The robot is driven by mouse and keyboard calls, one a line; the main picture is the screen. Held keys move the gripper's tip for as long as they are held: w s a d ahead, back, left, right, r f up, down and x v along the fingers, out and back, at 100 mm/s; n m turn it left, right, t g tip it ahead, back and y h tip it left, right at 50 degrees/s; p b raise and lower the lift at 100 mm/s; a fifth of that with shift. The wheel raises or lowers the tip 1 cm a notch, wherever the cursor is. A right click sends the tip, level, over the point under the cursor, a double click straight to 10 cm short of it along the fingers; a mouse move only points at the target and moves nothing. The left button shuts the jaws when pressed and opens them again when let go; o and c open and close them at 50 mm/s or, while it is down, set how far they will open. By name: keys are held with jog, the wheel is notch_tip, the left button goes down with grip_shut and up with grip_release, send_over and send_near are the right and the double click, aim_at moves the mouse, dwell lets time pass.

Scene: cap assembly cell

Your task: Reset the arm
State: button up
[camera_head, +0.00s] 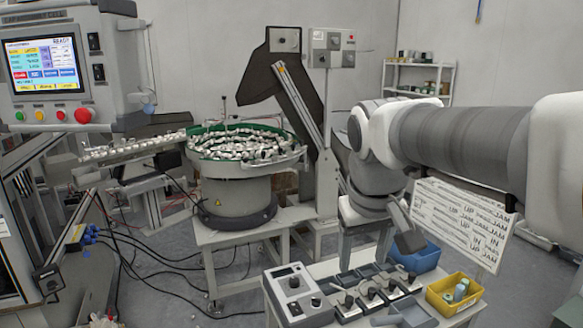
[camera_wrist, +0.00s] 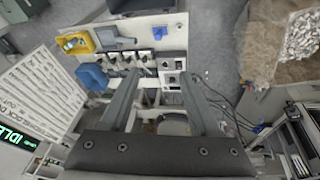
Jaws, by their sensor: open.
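My arm reaches in from the right of the head view, bends, and points down over the small bench at the lower right. In the wrist view my gripper (camera_wrist: 161,78) shows two long dark fingers, spread wide apart. Nothing is between the fingertips but the view of the bench and floor below. In the head view the gripper end (camera_head: 405,236) hangs above the bench and is mostly hidden by the wrist. The gripper touches nothing that I can see.
The bench holds a control box (camera_head: 297,292), a row of small fixtures (camera_head: 372,287), a yellow bin (camera_head: 455,296) and a blue bin (camera_head: 418,257). A lettered white board (camera_head: 462,222) stands close to my arm. A bowl feeder (camera_head: 235,185) full of caps and a control panel (camera_head: 62,72) are to the left.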

jog(key=s+d+f+m+t, duration=0.1)
jog(key=s+f, duration=0.2)
jog(key=s, duration=0.3)
jog(key=s+d+f+m+t, duration=0.1)
jog(key=s+f, duration=0.2)
jog(key=s, duration=0.4)
jog(key=shift+d+y, duration=0.4)
dwell(0.4)
jog(key=shift+c, duration=1)
